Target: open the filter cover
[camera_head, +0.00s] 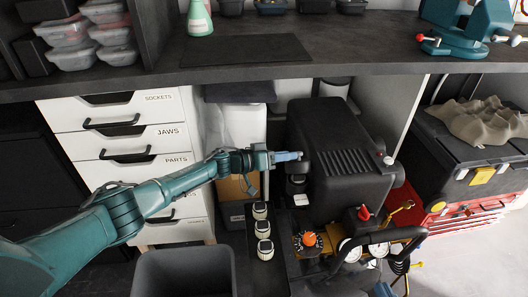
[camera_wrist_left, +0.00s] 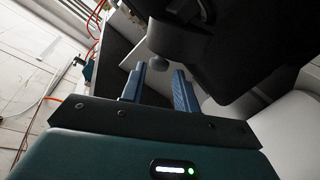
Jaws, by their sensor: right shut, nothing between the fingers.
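The black machine housing (camera_head: 345,150) with a ribbed top stands under the bench. I cannot make out the filter cover's outline or whether it is open. My left gripper (camera_head: 292,156) is at the housing's left side, its fingers pointing right toward it. In the left wrist view the two blue fingers (camera_wrist_left: 158,88) are apart with nothing between them. Only a small teal piece of my right gripper (camera_head: 382,290) shows at the bottom edge.
Several white-topped cartridges (camera_head: 264,229) stand in a row left of the machine. Gauges (camera_head: 350,250), an orange knob (camera_head: 309,239) and a black hose crowd its front. A dark bin (camera_head: 183,272) stands lower left. The bench top (camera_head: 150,75) overhangs behind.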

